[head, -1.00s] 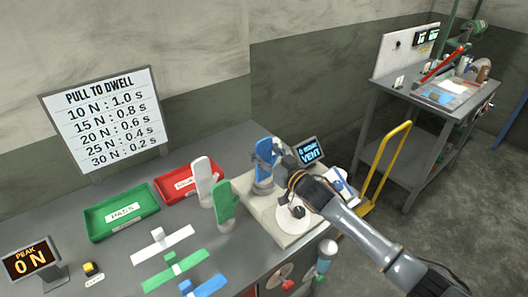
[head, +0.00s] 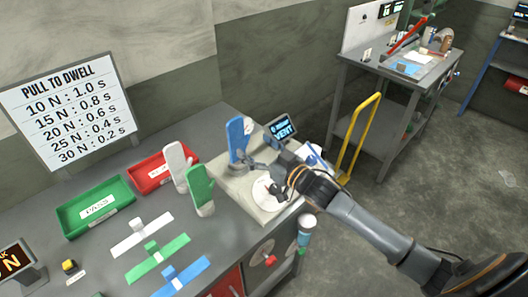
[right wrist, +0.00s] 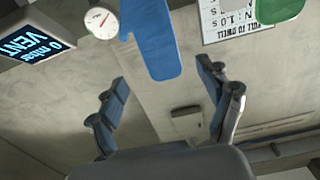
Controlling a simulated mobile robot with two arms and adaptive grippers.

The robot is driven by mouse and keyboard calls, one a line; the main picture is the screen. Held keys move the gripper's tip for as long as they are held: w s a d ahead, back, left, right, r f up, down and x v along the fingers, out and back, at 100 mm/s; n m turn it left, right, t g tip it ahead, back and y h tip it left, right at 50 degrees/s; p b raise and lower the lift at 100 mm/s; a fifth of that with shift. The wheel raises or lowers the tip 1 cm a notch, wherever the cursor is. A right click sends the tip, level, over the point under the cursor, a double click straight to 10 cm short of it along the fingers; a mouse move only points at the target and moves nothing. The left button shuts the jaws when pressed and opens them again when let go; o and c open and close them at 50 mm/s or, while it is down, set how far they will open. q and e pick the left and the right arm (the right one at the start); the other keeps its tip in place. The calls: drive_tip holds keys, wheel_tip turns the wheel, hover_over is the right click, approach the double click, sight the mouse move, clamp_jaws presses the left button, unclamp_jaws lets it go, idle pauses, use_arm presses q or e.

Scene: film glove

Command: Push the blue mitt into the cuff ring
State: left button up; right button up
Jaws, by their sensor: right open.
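The blue mitt (head: 236,138) stands upright, fingers up, on the pale fixture at the back of the bench. Its lower end is at the cuff ring spot, but the ring is too small and partly hidden to tell how far in the mitt sits. My right gripper (head: 253,164) is open, just right of the mitt's lower part. In the right wrist view the blue mitt (right wrist: 152,40) shows upside down, in front of the spread, empty fingers (right wrist: 162,76). I cannot tell whether they touch it. My left gripper is not in view.
A white mitt (head: 178,165) and a green mitt (head: 200,188) stand left of the fixture (head: 225,185). A lit VENT display (head: 283,128) and a dial gauge (right wrist: 101,22) are close by. Green (head: 72,222) and red (head: 150,180) trays lie further left.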

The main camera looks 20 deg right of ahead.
drive_tip(key=shift+v, duration=1.65)
